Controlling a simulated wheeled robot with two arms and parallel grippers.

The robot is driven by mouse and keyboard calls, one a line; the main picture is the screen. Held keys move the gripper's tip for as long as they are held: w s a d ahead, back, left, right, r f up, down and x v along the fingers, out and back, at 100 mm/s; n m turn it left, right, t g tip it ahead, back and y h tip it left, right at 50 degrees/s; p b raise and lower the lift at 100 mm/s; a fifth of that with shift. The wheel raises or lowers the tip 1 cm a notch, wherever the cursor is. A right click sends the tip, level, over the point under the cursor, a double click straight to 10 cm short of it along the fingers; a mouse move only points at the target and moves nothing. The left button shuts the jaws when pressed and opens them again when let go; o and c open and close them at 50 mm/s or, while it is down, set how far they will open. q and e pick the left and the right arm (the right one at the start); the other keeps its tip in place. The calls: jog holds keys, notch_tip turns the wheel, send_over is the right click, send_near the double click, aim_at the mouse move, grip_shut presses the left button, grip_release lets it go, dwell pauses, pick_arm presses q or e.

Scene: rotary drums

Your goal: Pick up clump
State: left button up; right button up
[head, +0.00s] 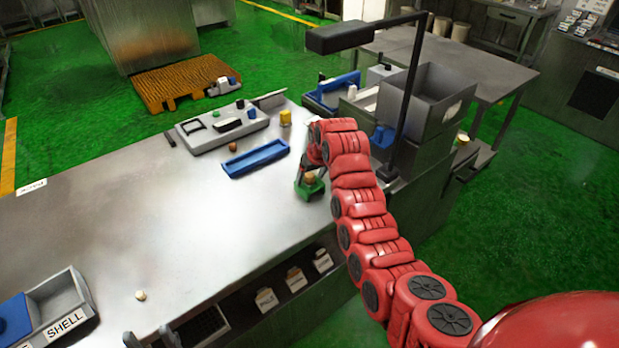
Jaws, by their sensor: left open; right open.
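A small brown lump (310,177), which may be the clump, shows at a small green piece (311,190) near the table's right edge. My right gripper (308,174) is at the end of the red arm, right over this lump. It is open, and its fingers are partly hidden by the wrist. I cannot tell whether they touch the lump. Another small brown ball (232,147) lies behind the blue tray. A cream lump (140,295) lies alone on the front left of the table. Only the fingertips of my open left gripper (151,341) show at the bottom edge, close to the cream lump.
A blue tray (256,158) and a grey fixture (222,127) stand at the back of the metal table (120,225). A grey bin (66,306) marked SHELL is at lower left. A black lamp post (408,85) and grey bins (438,96) stand beyond my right arm. The table's middle is clear.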

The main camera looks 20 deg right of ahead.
grip_shut()
jog(key=shift+r, duration=0.2)
